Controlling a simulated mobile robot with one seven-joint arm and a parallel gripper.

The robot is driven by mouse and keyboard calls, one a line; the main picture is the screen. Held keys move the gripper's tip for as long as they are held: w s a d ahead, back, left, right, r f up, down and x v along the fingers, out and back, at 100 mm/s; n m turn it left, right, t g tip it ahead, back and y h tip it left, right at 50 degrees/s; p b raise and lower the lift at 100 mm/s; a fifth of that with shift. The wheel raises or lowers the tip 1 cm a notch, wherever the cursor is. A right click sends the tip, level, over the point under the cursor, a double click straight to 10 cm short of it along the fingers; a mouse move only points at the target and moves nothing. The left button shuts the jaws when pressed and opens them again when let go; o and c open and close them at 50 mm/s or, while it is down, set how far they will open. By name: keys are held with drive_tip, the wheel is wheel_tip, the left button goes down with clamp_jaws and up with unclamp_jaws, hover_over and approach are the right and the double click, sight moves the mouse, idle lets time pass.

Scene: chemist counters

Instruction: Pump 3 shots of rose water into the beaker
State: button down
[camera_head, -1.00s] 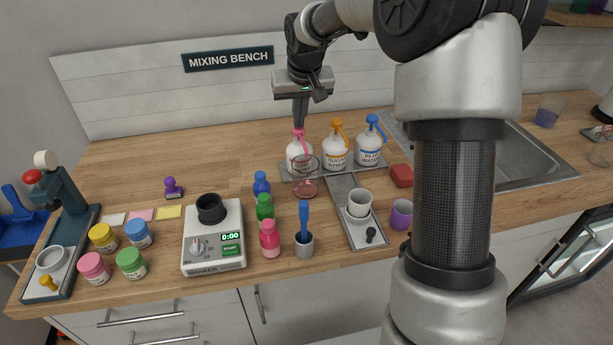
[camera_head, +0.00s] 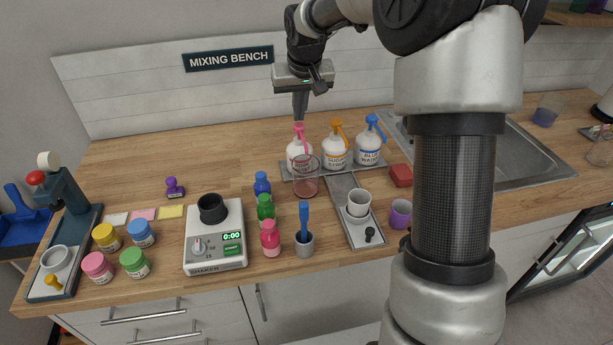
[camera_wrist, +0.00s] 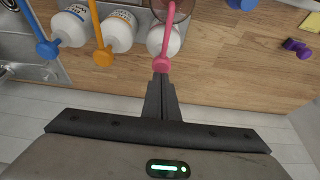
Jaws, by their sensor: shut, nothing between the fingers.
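The rose water bottle is the white bottle (camera_head: 299,153) with a pink pump head (camera_head: 299,127), at the left of a row of three on a grey tray. The clear beaker (camera_head: 306,184) stands in front of it, under the pink spout, with pinkish liquid low inside. My gripper (camera_head: 300,117) is shut and empty, pointing down just above the pink pump head. In the wrist view the fingertips (camera_wrist: 161,77) appear right at the pink pump head (camera_wrist: 161,65); whether they touch is unclear. The bottle's label is partly hidden by the beaker.
An orange-pump bottle (camera_head: 336,154) and a blue-pump bottle (camera_head: 369,150) stand close to the right. Small coloured bottles (camera_head: 265,206), a shaker (camera_head: 215,240) and a cup (camera_head: 358,205) stand in front. The counter behind and left of the bottles is mostly clear.

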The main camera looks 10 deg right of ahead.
wheel_tip(320, 180, up, 6)
drive_tip(key=p, duration=0.4)
idle(0.4)
drive_tip(key=s+r+h+p, duration=0.1)
drive_tip(key=s+r, duration=0.5)
drive_tip(key=s, duration=0.4)
drive_tip(key=s+r+p, duration=0.2)
drive_tip(key=s+r, duration=0.4)
drive_tip(key=s, duration=0.4)
drive_tip(key=s+f+t+y+p, duration=0.1)
drive_tip(key=s+f, duration=0.1)
drive_tip(key=s, duration=1.4)
drive_tip(key=shift+s+p, duration=0.25)
drive_tip(key=shift+p, duration=0.05)
drive_tip(key=shift+f, duration=0.1)
